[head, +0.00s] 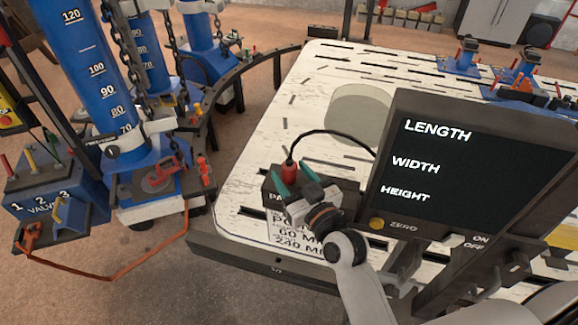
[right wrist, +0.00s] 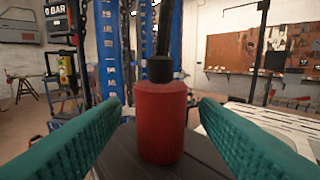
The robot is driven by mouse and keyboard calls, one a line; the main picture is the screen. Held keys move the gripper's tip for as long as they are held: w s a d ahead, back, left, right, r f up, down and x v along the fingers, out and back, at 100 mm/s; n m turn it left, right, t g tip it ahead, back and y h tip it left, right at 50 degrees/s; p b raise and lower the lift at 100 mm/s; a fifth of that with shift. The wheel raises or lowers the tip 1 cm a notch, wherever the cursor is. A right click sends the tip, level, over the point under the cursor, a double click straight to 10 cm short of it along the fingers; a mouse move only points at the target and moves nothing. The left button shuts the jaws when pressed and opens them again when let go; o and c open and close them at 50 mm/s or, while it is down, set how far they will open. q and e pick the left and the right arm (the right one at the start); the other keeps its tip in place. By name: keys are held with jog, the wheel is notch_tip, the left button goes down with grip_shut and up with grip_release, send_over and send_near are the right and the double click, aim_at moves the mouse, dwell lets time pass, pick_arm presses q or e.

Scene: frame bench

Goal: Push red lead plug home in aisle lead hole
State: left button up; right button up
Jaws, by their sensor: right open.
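The red lead plug (head: 290,172) stands upright on top of a dark box (head: 338,189) on the white bench, with a black cable rising from it. It shows large in the right wrist view (right wrist: 161,122), its lower end meeting the dark box top. The hole itself is hidden, so I cannot tell how deep the plug sits. My right gripper (head: 295,178) is open, its green fingers (right wrist: 160,135) on either side of the plug and apart from it. My left gripper is not in view.
A display panel (head: 440,165) reading LENGTH, WIDTH, HEIGHT stands right of the box. The black cable (head: 330,133) arcs toward it. Blue measuring towers (head: 90,80) with chains stand at the left. A round greyish disc (head: 358,110) lies on the bench (head: 300,100) behind the box.

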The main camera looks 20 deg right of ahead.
jog(key=shift+w+a, duration=0.15)
jog(key=shift+w, duration=0.65)
jog(key=shift+c, duration=0.5)
jog(key=c, duration=1)
jog(key=shift+o, duration=0.2)
jog(key=shift+r, duration=0.1)
